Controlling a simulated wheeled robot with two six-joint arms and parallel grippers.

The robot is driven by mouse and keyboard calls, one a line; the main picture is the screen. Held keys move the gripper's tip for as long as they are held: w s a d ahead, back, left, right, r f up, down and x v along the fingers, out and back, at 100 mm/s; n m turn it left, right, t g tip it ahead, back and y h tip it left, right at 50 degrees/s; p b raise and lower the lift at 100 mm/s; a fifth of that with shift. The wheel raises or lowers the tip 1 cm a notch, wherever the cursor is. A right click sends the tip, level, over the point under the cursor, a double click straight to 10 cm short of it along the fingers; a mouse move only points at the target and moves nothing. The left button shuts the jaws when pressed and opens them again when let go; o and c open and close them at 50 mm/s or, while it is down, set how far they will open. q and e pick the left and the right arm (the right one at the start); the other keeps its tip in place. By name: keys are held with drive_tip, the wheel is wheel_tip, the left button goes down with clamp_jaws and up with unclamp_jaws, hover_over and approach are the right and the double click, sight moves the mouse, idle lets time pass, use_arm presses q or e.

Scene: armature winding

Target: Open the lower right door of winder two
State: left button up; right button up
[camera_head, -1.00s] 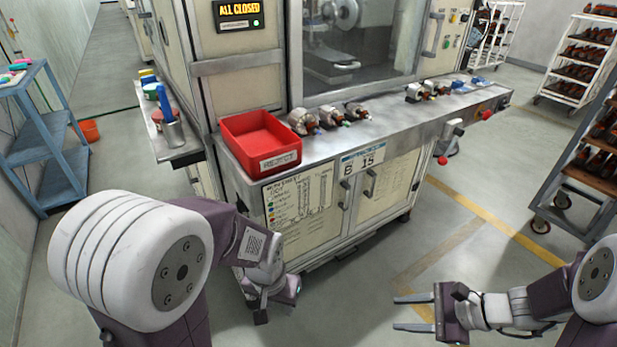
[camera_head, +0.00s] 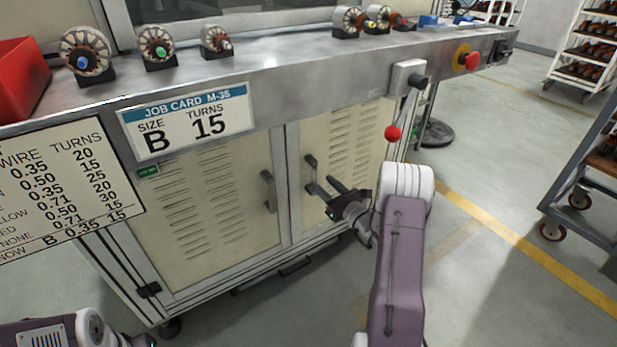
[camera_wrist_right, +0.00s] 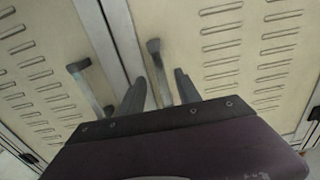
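The lower right door (camera_head: 352,140) of the winder is a cream louvred panel. It looks shut, flush with the lower left door (camera_head: 205,205). Its dark-ended bar handle (camera_head: 310,162) stands near the left edge of the door. My right gripper (camera_head: 323,185) is at this handle, its fingers pointing at the door. In the right wrist view the open fingers (camera_wrist_right: 160,76) stand apart with the right door handle (camera_wrist_right: 155,47) between them. I cannot tell if they touch it. Of my left arm only a part shows at the bottom left; its gripper is mostly cut off.
The left door handle (camera_head: 268,190) is close by on the left. A lever with a red ball (camera_head: 393,133) hangs from the worktop edge above my right arm. Armature parts (camera_head: 157,46) and a red bin (camera_head: 18,80) stand on the worktop. Floor to the right is clear up to a rack (camera_head: 590,190).

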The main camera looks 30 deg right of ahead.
sight(315, 176)
drive_tip(key=w, duration=0.1)
drive_tip(key=w+b, duration=0.1)
drive_tip(key=w, duration=0.1)
drive_tip(key=w+b, duration=0.1)
drive_tip(key=w, duration=0.1)
drive_tip(key=shift+a+f, duration=0.2)
drive_tip(key=shift+f, duration=0.05)
drive_tip(key=shift+w+r, duration=0.15)
drive_tip(key=shift+w, duration=0.55)
clamp_jaws()
idle(0.4)
